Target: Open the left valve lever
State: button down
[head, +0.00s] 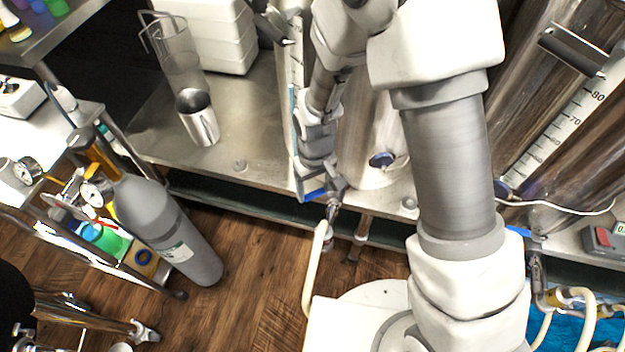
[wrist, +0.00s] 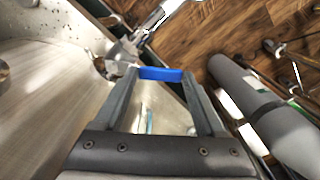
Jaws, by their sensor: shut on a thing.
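The left valve lever (head: 315,194) is a short blue handle on a metal valve below the front edge of the steel bench. In the wrist view the blue lever (wrist: 160,74) lies crosswise between my two fingertips, which touch its ends. My gripper (head: 318,182) is shut on it; in the head view the fingers are small and partly hidden by the wrist. The metal valve body (head: 334,184) sits just right of the lever, with a pale hose (head: 314,262) hanging below it. A second blue lever (head: 518,230) is on a valve further right.
Steel tanks (head: 372,150) stand on the bench (head: 250,125) behind my arm. A steel cup (head: 198,118) stands on the bench at left. A grey gas cylinder (head: 165,225) with gauges stands at lower left. The wooden floor between the cylinder and hose is clear.

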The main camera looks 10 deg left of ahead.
jog(key=shift+s+d+n+p, duration=0.2)
jog(key=shift+s+d+n, duration=0.4)
jog(key=shift+n, duration=1)
jog(key=shift+s+d+n+p, duration=0.2)
jog(key=shift+d+n, duration=0.65)
jog(key=shift+n, duration=0.75)
jog(key=shift+s+d+n+p, duration=0.2)
jog(key=shift+s+d+n, duration=0.4)
jog(key=shift+n, duration=1)
jog(key=shift+w+d, duration=0.2)
jog(key=shift+d, duration=0.05)
grip_release()
notch_tip(320, 180, up, 18)
jog(key=p, duration=0.6)
jog(key=shift+f+p, duration=0.25)
jog(key=shift+p, duration=0.15)
